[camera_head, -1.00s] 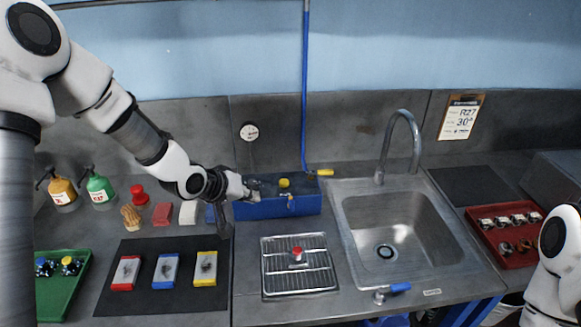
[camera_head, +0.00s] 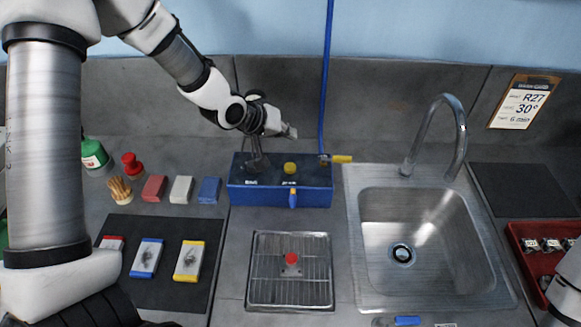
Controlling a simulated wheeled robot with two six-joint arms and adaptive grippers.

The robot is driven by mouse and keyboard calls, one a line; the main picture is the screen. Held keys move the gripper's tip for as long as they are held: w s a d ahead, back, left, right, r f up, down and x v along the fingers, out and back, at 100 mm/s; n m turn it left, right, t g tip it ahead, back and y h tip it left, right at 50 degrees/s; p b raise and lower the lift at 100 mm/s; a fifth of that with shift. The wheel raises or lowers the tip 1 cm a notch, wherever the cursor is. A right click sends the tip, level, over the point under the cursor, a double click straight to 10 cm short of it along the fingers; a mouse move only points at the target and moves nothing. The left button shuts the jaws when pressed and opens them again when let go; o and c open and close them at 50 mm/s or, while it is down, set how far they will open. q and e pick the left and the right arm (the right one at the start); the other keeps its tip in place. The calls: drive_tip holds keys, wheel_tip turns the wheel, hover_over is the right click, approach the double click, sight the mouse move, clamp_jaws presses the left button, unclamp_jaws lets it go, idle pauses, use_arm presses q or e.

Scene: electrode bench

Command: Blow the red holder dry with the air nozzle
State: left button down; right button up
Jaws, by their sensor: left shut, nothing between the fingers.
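The red holder (camera_head: 291,259) sits on the wire rack of the metal drain tray (camera_head: 252,290) in the middle of the bench. The air nozzle (camera_head: 341,158), with a yellow handle, hangs at the lower end of the blue hose (camera_head: 323,95), just behind the right end of the blue box. My left gripper (camera_head: 258,161) points down over the left part of the blue box (camera_head: 310,197). It is shut and empty, left of the nozzle and apart from it. It is behind and left of the holder. My right gripper is out of view; part of my right arm shows at the lower right edge.
The sink (camera_head: 352,250) and its tall faucet (camera_head: 460,130) are right of the rack. A dark mat (camera_head: 155,229) with colored polishing blocks lies at left. A red tray (camera_head: 520,240) stands at far right. A yellow knob (camera_head: 290,168) tops the blue box.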

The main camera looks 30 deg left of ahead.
sight(288, 167)
use_arm(q)
drive_tip(key=f+b, duration=0.1)
drive_tip(key=w+f+b, duration=0.1)
drive_tip(key=f, duration=0.1)
drive_tip(key=shift+f, duration=0.2)
drive_tip(key=f+b, duration=0.1)
drive_tip(key=b, duration=0.1)
drive_tip(key=s+f+b, duration=0.1)
drive_tip(key=b, duration=0.1)
drive_tip(key=shift+s+f, duration=0.2)
drive_tip(key=shift+f, duration=0.1)
drive_tip(key=shift+w+f, duration=0.2)
drive_tip(key=shift+f, duration=0.3)
drive_tip(key=shift+w+f, duration=0.2)
drive_tip(key=shift+f, duration=0.25)
drive_tip(key=shift+w+f+b, duration=0.15)
drive_tip(key=shift+b, duration=0.15)
drive_tip(key=shift+s+r, duration=0.2)
drive_tip(key=shift+s, duration=0.1)
drive_tip(key=shift+w+f, duration=0.1)
drive_tip(key=shift+w, duration=0.05)
drive_tip(key=shift+f, duration=0.1)
